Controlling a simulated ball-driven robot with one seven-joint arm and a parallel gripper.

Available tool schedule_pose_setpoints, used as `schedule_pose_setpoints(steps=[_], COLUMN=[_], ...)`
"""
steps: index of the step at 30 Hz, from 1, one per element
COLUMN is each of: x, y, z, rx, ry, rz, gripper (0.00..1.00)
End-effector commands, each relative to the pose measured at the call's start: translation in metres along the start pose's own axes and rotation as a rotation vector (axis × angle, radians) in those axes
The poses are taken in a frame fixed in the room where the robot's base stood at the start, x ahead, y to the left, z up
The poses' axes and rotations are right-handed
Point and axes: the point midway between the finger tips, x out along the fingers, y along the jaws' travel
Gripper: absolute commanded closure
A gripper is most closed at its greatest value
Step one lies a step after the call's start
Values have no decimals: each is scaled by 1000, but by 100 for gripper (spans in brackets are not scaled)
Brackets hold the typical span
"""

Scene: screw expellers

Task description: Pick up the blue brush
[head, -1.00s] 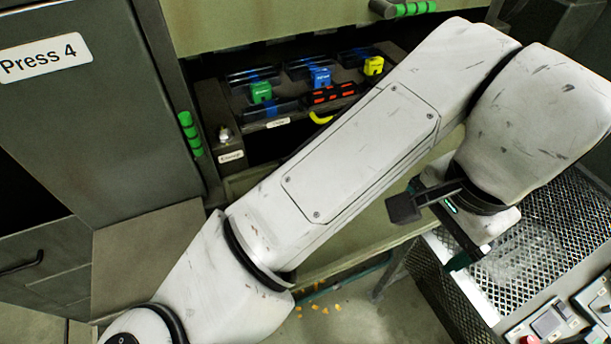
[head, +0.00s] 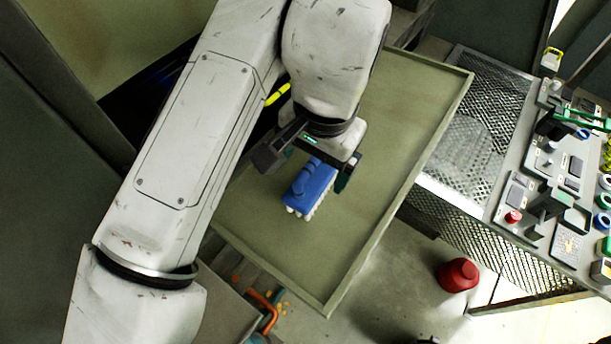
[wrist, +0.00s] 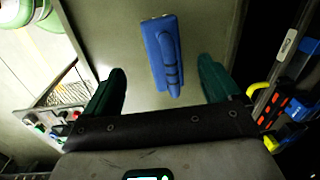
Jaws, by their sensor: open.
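The blue brush (head: 309,187) lies on a flat olive tray (head: 370,190), with pale bristle tufts showing along its lower edge. My gripper (head: 308,166) is open above the upper end of the brush in the head view, partly covering it. In the wrist view the brush (wrist: 163,55) lies lengthwise ahead of the gap between the two green fingertips (wrist: 160,82), a little left of the right finger. Nothing is held between the fingers. I cannot tell the exact height of the fingers above the tray.
The tray has a raised rim. To its right stands a mesh-sided bench (head: 465,130) with a control panel (head: 560,180). A red object (head: 458,275) is on the floor. Yellow and blue parts (wrist: 285,138) lie in a dark opening beside the tray.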

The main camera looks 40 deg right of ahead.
Motion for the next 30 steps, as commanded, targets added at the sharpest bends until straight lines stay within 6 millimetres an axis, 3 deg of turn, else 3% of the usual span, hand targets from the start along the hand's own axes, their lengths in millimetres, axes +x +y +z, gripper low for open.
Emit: schedule_pose_setpoints(steps=[3,11,19,28,30], x=[15,33,69,76,76], y=[0,-2,-4,-4,-4], z=[1,3,5,5,5], rx=[-3,-3,-2,0,0], ry=[-1,-2,-1,-1,-1], rz=[2,2,2,-1,-1], gripper=[10,10,10,10,15])
